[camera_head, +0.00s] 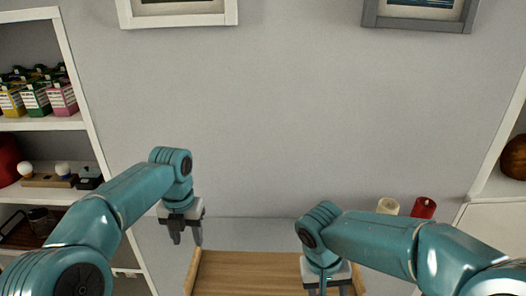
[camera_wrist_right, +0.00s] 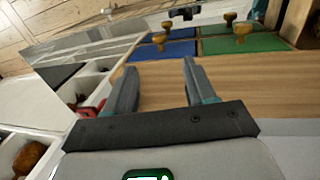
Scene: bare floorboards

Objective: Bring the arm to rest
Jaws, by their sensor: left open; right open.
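My left gripper (camera_head: 187,234) hangs from the teal left arm (camera_head: 120,205), fingers down and apart, at the left end of a wooden surface. It is open and empty. My right gripper (camera_head: 328,291) hangs at the lower middle of the head view, its fingertips cut off by the frame edge. In the right wrist view the right gripper (camera_wrist_right: 156,85) shows two grey fingers spread apart with nothing between them. The teal right arm (camera_head: 385,240) comes in from the right.
A wooden tabletop (camera_head: 250,268) lies below both grippers. The wrist view shows blue (camera_wrist_right: 165,48) and green panels (camera_wrist_right: 240,45) with wooden knobs. A cream candle (camera_head: 388,206) and a red candle (camera_head: 423,208) stand behind the right arm. Shelves (camera_head: 45,123) stand left.

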